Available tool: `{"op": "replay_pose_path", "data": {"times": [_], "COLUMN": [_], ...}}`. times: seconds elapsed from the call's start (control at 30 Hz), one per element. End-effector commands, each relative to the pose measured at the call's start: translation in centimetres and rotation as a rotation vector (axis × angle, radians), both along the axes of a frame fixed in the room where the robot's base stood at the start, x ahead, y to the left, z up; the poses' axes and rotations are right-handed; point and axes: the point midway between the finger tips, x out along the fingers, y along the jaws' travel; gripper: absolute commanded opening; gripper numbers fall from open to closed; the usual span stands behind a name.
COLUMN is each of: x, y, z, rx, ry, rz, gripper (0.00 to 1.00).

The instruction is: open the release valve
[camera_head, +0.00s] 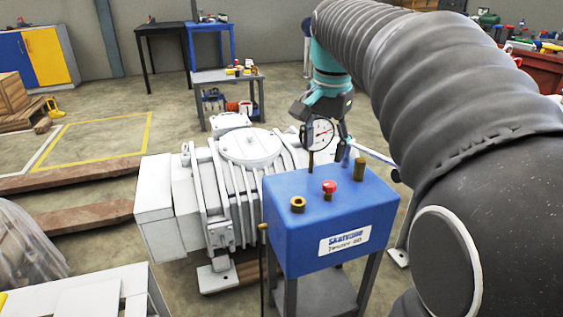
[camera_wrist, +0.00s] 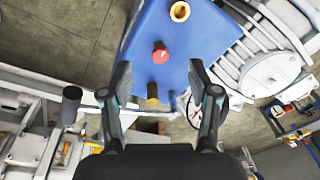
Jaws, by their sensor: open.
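A blue box on legs (camera_head: 335,205) has a red knob (camera_head: 329,187) near the middle of its top. The knob also shows in the wrist view (camera_wrist: 160,53), beyond my fingertips. A brass ring fitting (camera_head: 298,204) is at one end and a taller brass cylinder (camera_head: 359,168) at the other. No part is readably labelled as the release valve. My gripper (camera_wrist: 158,72) is open and empty. In the wrist view its fingers flank the brass cylinder (camera_wrist: 152,91), apart from it as far as shows. In the head view my gripper (camera_head: 326,139) is behind the dial gauge (camera_head: 320,134).
A white ribbed pump (camera_head: 250,150) stands beside the blue box. The gauge rises on a thin stem near my right finger in the wrist view. A grey table (camera_head: 225,76) with small items stands behind. Timber beams (camera_head: 85,178) lie on the floor at left.

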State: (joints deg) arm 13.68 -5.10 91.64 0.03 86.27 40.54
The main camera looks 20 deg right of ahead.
Motion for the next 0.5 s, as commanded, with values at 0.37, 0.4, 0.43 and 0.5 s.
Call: {"op": "replay_pose_path", "data": {"times": [0.37, 0.4, 0.43, 0.5], "x": [4.8, 4.9, 4.9, 5.0], "y": [-4.7, -4.9, -4.9, -4.9], "z": [0.9, 0.9, 0.8, 0.3], "rx": [0.047, 0.048, 0.049, 0.049], "ry": [0.113, 0.115, 0.116, 0.119], "rz": [-0.315, -0.323, -0.328, -0.331], "gripper": [0.61, 0.61, 0.61, 0.61]}}
